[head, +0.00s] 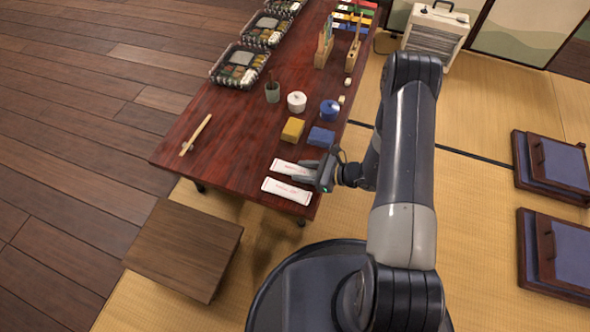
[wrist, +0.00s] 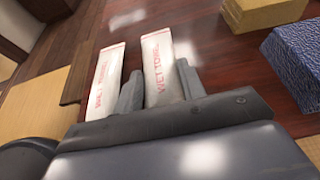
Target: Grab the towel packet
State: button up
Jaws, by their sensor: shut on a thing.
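Two white packets with red lettering lie side by side at the near end of the dark red table. The packet nearer the boxes (head: 284,166) sits between my gripper's fingers; in the wrist view it is the right-hand packet (wrist: 157,50), lettered like "wet towel". The other packet (head: 287,190) lies just outside one finger, and shows at left in the wrist view (wrist: 105,80). My gripper (head: 303,172) is low at the table and shut on the first packet. It also shows in the wrist view (wrist: 158,76). The packet's near end is hidden by the gripper.
The table (head: 225,130) carries a yellow box (head: 292,129), a blue box (head: 321,136), a white pot (head: 297,102), a blue pot (head: 329,109), and chopsticks (head: 196,135). Bento trays (head: 240,66) stand farther back. A low wooden stool (head: 183,248) stands left of the near end.

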jog(key=shift+c, duration=1)
